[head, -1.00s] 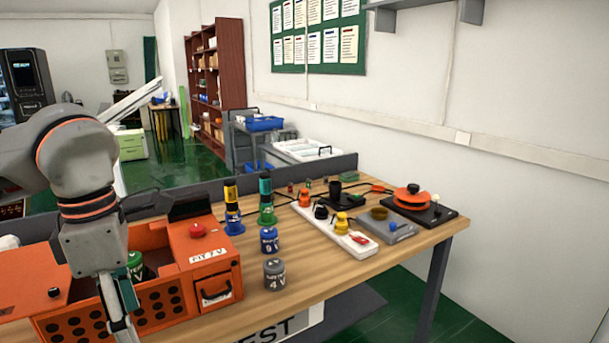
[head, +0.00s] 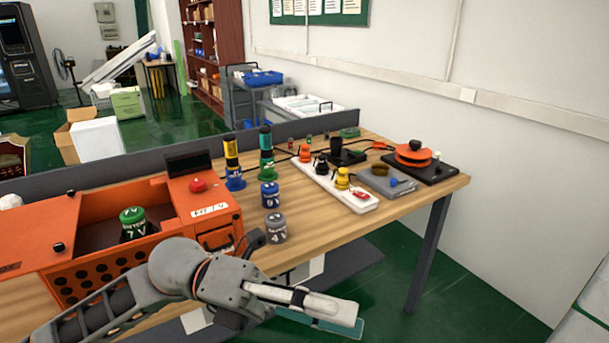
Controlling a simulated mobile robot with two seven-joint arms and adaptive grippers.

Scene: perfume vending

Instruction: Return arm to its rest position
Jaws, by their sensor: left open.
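My left arm comes in from the lower left, low across the front of the table. My left gripper (head: 342,318) points right, past the table's front edge and over the floor. It is open, with nothing seen between its fingers. A green-topped bottle marked 7V (head: 133,225) stands in the open bay of the orange box (head: 60,222), behind the arm. A grey bottle marked 4V (head: 276,228) stands just beyond the gripper's wrist, with a blue bottle (head: 269,195) behind it. My right gripper is not in view.
The wooden table (head: 325,235) also holds a yellow-and-blue tester (head: 233,165), a green tester (head: 266,155), a white strip (head: 345,192) with coloured knobs, and a black plate (head: 433,172) with a red disc. A grey partition (head: 310,126) runs along the back. Green floor is free at the front right.

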